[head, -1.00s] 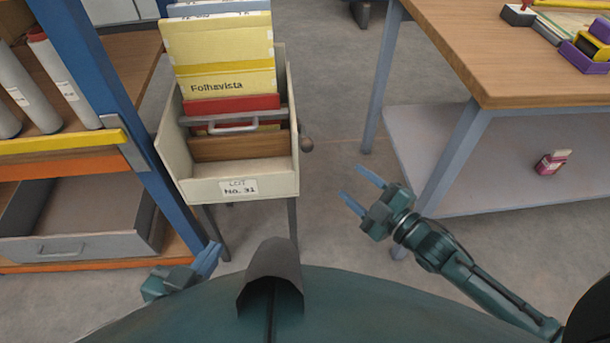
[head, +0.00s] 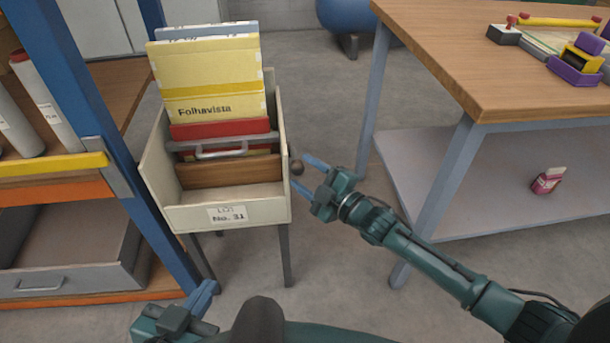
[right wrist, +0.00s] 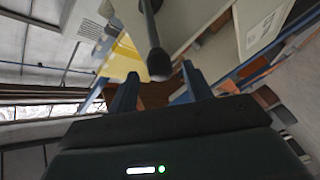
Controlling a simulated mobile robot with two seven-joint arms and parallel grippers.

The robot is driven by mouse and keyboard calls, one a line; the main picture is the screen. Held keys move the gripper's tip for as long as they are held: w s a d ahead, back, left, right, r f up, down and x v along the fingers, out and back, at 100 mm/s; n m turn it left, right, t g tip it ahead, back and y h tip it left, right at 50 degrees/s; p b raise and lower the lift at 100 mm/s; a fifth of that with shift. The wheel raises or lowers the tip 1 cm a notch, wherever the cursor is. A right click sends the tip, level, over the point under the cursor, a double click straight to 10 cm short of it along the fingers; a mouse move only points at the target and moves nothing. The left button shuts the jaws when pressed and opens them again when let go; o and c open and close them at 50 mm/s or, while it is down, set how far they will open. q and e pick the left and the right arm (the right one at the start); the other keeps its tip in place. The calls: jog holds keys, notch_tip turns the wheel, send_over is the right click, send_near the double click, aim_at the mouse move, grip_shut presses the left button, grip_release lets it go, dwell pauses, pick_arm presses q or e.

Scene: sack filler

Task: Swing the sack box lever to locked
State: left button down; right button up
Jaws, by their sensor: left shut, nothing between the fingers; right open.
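The sack box (head: 165,217) is an open cream box on legs, labelled "LOT No. 31", with yellow sacks (head: 208,90) standing in it. Its lever shows a dark round knob (head: 296,167) at the box's right side. In the right wrist view the lever (right wrist: 155,45) is a dark rod ending in a knob between the fingers. My right gripper (head: 306,176) is open, with its fingertips on either side of the knob; I cannot tell whether they touch it. My left gripper (head: 203,298) is shut and empty at the bottom, below the box.
A shelf rack with a blue post (head: 70,70) stands close on the left. A wooden-topped table (head: 480,60) with a lower shelf (head: 450,190) stands on the right. The floor (head: 330,260) between box and table is clear apart from my right arm.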

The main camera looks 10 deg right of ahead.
jog(key=shift+w+a, duration=0.2)
jog(key=shift+c, duration=0.4)
grip_shut()
